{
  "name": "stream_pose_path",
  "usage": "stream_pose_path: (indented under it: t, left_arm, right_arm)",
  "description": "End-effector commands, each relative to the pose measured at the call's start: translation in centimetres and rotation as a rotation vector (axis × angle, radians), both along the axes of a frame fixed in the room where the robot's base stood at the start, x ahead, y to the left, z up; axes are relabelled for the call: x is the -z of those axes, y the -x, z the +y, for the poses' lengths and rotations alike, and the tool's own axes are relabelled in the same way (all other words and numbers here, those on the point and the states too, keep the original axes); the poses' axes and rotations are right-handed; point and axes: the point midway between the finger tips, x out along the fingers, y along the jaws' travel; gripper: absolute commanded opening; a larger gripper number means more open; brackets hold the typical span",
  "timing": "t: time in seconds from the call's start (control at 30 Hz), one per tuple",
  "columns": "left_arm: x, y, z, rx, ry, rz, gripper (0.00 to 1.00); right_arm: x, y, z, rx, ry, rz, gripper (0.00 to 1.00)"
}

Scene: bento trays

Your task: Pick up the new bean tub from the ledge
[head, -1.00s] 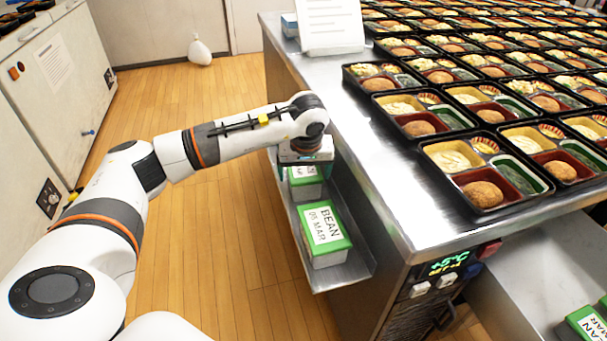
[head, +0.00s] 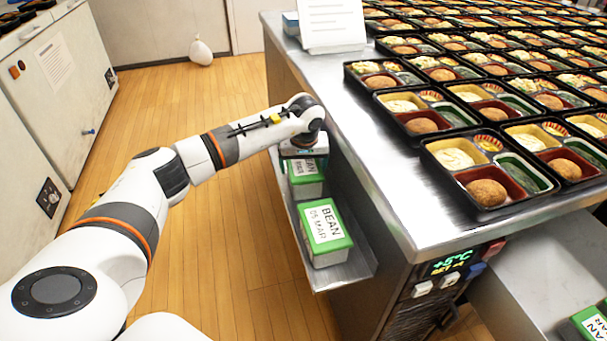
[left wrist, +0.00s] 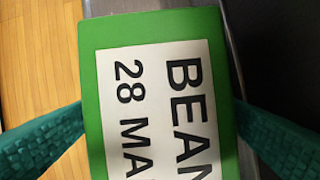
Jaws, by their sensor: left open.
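Two green-lidded bean tubs sit on the ledge (head: 345,275) along the counter's side. The nearer tub (head: 325,232) has a label reading BEAN with a MAR date that looks like 05. The farther tub (head: 306,186) is partly hidden under my left gripper (head: 303,150). In the left wrist view the tub below (left wrist: 108,30) reads BEAN 28 MA, the rest cut off. My left gripper's teal fingers (left wrist: 159,112) are open, one on each side of that tub. I cannot tell whether they touch it. My right gripper is not in view.
Bento trays (head: 440,170) fill the steel counter (head: 385,185) beside the ledge. A sign (head: 331,22) stands at its far left corner. Another green-lidded tub (head: 590,325) is at the lower right.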

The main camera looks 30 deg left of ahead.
Motion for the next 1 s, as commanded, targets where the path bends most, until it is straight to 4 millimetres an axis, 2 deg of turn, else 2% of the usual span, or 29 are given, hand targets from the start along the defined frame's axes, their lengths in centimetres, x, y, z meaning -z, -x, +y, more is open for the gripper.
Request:
stream_pose_path:
  t: [0.87, 1.0]
  left_arm:
    - [0.44, 0.02, 0.01, -0.001, -0.001, 0.000, 0.90]
    - [0.44, 0.02, 0.01, -0.001, -0.001, 0.000, 0.68]
  right_arm:
    - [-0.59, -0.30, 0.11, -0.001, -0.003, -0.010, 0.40]
    - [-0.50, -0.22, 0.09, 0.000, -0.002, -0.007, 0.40]
